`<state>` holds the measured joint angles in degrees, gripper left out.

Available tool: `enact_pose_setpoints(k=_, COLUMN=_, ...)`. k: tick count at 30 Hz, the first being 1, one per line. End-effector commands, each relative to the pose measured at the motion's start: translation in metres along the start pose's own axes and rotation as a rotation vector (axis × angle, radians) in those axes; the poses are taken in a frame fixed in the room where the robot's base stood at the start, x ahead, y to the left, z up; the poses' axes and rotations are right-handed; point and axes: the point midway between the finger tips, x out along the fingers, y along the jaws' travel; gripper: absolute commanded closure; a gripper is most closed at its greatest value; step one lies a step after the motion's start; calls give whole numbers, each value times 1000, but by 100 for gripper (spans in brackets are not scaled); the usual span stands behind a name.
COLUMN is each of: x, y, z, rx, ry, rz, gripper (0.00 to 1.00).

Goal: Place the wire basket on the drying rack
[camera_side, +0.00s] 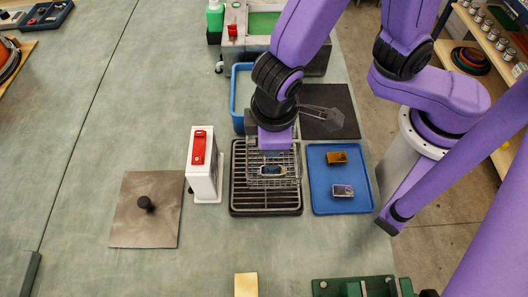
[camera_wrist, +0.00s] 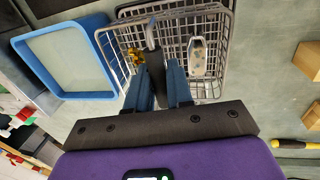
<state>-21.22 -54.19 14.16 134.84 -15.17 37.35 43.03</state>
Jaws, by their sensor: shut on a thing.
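My gripper (camera_side: 273,152) is shut on the wire basket (camera_side: 288,180), a grey mesh basket with small parts inside. In the side view, the basket appears over the upper part of the drying rack (camera_side: 265,208), a black barred tray. I cannot tell whether the basket touches the bars. In the wrist view, the two blue fingers of my gripper (camera_wrist: 160,72) close around a dark upright piece at the near side of the basket (camera_wrist: 222,48). A pale oblong part (camera_wrist: 197,54) and a yellow part (camera_wrist: 135,57) show inside the mesh.
A white box with a red handle (camera_side: 198,148) stands close left of the rack. A blue tray (camera_side: 316,205) with two small parts lies close right. A blue-rimmed bin (camera_side: 238,92) is behind. A metal plate with a black knob (camera_side: 146,203) lies farther left.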

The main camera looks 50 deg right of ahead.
Motion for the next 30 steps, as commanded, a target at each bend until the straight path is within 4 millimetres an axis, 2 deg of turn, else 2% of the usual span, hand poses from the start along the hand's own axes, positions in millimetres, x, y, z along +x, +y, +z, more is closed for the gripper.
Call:
enact_pose_setpoints(k=10, x=18, y=-5, z=-15, rx=0, ry=-2, rz=2, gripper=100)
enact_pose_setpoints(k=18, x=46, y=-10, z=-15, rx=0, ry=-2, rz=2, gripper=100)
enact_pose_setpoints(k=30, x=49, y=-11, z=-15, rx=-1, ry=0, rz=1, gripper=100)
